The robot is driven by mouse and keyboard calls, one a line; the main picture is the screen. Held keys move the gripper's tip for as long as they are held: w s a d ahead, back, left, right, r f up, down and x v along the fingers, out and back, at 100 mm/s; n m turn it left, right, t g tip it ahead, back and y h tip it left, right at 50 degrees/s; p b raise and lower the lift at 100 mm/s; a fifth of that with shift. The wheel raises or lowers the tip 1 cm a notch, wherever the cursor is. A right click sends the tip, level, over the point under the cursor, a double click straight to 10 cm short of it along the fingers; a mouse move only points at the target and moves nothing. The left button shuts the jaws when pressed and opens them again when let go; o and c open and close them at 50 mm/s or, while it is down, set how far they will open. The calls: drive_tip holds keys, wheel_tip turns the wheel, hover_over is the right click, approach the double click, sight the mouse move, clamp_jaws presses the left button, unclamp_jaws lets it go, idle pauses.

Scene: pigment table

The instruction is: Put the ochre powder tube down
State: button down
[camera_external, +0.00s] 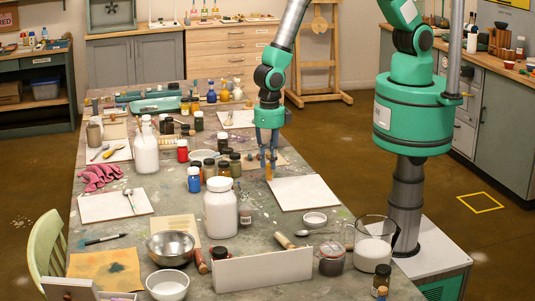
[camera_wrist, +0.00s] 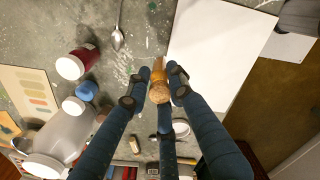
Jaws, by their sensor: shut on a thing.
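The ochre powder tube (camera_wrist: 158,92) has an orange-brown body and a cork-like end that faces the wrist camera. My gripper (camera_wrist: 160,82) is shut on it, with fingers on both sides. In the external view my gripper (camera_external: 268,150) points down over the table and the ochre tube (camera_external: 268,172) shows below its fingertips. The tube looks roughly upright, close to the left corner of a white board (camera_external: 302,194). I cannot tell whether its lower end touches the table.
In the wrist view the white board (camera_wrist: 222,50) lies right of the tube, and a spoon (camera_wrist: 118,36) and a red jar (camera_wrist: 78,62) lie to the left. A large white jar (camera_external: 221,212) stands nearby on the table (camera_external: 265,232). Bare table shows left of the board.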

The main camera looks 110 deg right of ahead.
drive_tip(key=s+d+m+b, duration=0.1)
drive_tip(key=s+d+m, duration=0.15)
drive_tip(key=d, duration=1.05)
drive_tip(key=s+d+m, duration=0.2)
drive_tip(key=d+m, duration=0.2)
drive_tip(key=d, duration=0.8)
drive_tip(key=s+d+m+b, duration=0.1)
drive_tip(key=s+d+m, duration=0.5)
drive_tip(key=s+d, duration=1)
drive_tip(key=d, duration=0.4)
drive_tip(key=shift+s+f+b, duration=0.15)
drive_tip(key=shift+b, duration=0.2)
drive_tip(key=w+d, duration=0.4)
drive_tip(key=w, duration=0.3)
drive_tip(key=w+d+f, duration=0.1)
drive_tip(key=w+d, duration=0.3)
drive_tip(key=w, duration=0.2)
drive_tip(key=shift+w+d+f, duration=0.25)
drive_tip(key=shift+w+f, duration=0.05)
drive_tip(key=shift+w, duration=0.05)
drive_tip(key=shift+f, duration=1.7)
